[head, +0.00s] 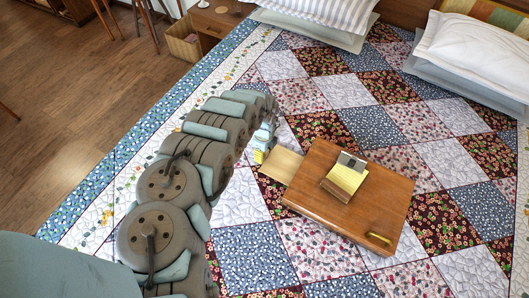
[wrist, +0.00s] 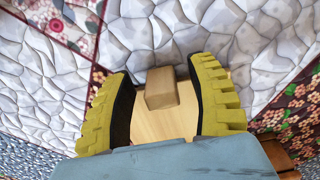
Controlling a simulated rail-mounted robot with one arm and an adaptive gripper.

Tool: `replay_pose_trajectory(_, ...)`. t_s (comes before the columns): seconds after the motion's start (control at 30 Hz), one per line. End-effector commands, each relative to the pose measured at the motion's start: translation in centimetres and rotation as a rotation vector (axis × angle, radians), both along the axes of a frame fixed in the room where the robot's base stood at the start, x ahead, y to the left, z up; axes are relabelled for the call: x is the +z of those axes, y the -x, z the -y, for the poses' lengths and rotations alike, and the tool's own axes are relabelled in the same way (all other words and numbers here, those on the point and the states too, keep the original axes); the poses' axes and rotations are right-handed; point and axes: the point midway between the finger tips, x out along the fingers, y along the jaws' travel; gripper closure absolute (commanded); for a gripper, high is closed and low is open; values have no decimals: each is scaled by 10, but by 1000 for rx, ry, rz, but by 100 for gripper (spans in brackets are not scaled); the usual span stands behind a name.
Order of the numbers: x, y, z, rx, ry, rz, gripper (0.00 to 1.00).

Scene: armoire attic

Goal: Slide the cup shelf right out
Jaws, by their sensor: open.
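The cup shelf is a pale wooden board (head: 281,165) sticking out from the left side of a brown wooden box (head: 318,212) on the bed. In the wrist view the board (wrist: 158,124) carries a small brown wooden block (wrist: 161,88) near its outer edge. My gripper (head: 264,146) is at the outer end of the board. In the wrist view my gripper (wrist: 160,72) is open, with one yellow ridged finger on each side of the block. Gaps show between the block and both fingers. How far the board reaches inside the box is hidden.
A yellow pad with a grey piece (head: 346,177) sits on the box top, and a brass handle (head: 380,238) is near its right corner. The patchwork quilt (head: 245,255) is clear around the box. Pillows (head: 315,15) lie at the back; a nightstand (head: 215,20) stands beyond.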

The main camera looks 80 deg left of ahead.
Motion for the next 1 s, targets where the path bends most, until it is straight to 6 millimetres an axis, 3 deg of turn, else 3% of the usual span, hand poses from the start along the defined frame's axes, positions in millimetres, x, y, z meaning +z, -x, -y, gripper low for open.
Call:
replay_pose_trajectory(0.47,10,-1,0,-3,1,-1,44)
replay_pose_trajectory(1.0,61,-1,-1,-2,-2,-1,44)
